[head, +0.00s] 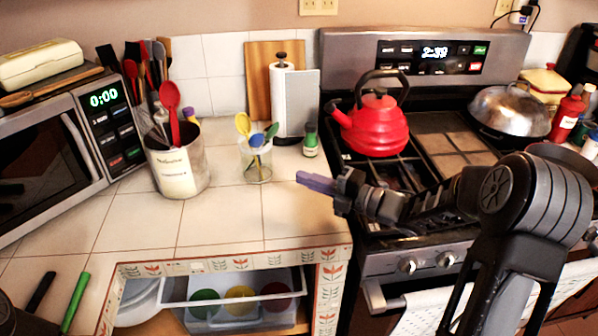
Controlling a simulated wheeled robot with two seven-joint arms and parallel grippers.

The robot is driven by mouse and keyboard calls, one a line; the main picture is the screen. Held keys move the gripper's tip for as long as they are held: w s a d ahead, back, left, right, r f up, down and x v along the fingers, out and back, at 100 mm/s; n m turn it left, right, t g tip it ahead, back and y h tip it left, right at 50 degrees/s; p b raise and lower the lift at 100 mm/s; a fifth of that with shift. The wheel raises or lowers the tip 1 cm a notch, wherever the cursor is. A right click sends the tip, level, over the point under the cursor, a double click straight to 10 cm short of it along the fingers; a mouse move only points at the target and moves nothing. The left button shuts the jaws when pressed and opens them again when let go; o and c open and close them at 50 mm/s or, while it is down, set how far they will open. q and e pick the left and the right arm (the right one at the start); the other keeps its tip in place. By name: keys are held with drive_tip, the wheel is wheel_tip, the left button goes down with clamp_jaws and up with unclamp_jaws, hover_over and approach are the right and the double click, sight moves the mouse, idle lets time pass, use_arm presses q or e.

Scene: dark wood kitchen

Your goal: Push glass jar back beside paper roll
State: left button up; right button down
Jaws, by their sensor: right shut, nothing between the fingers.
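The clear glass jar (256,172) stands upright on the tiled counter, with yellow, blue and green spoons in it. The white paper roll (293,103) stands upright behind it and to its right, against a wooden board. The jar is a little in front of the roll, apart from it. My right gripper (308,180) has its purple fingers shut and empty. It is to the right of the jar and points left, with a gap between fingertips and glass.
A small green-capped bottle (310,141) stands right of the jar. A utensil crock (178,165) is to its left. The red kettle (372,126) sits on the stove behind my right arm. The counter (225,220) in front of the jar is clear. An open drawer (240,300) is below.

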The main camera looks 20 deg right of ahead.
sight(258, 154)
drive_tip(key=p+x, duration=0.1)
drive_tip(key=x, duration=0.2)
drive_tip(key=w+d+p+x, duration=0.1)
drive_tip(key=x, duration=0.3)
drive_tip(key=p+x, duration=0.1)
drive_tip(key=x, duration=0.3)
drive_tip(key=shift+w+d, duration=0.15)
drive_tip(key=shift+d, duration=0.15)
drive_tip(key=shift+w+p, duration=0.3)
drive_tip(key=shift+w, duration=0.25)
